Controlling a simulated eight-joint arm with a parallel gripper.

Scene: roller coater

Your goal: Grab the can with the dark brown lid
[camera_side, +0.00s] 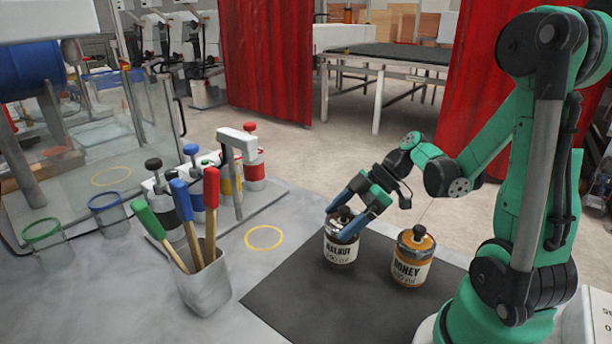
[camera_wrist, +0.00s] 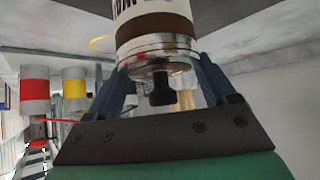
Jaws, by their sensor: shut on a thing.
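The can with the dark brown lid, labelled WALNUT (camera_side: 341,250), stands upright on the dark mat (camera_side: 290,290) in the side view. My gripper (camera_side: 347,222) reaches down to its top from the right, with blue fingers on either side of the lid. In the wrist view the can (camera_wrist: 152,22) shows its brown band, metal rim and dark knob between my two fingers (camera_wrist: 160,85), which are shut on it. A second can, labelled HONEY (camera_side: 411,262), with an orange-brown lid, stands upright on the mat to the right, apart from my gripper.
A grey cup (camera_side: 207,285) with green, blue and red handled tools stands left of the mat. Behind it is a rack of colored-band cans (camera_side: 253,170). A yellow ring (camera_side: 264,237) marks the bare table. Two small cups (camera_side: 108,213) stand far left.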

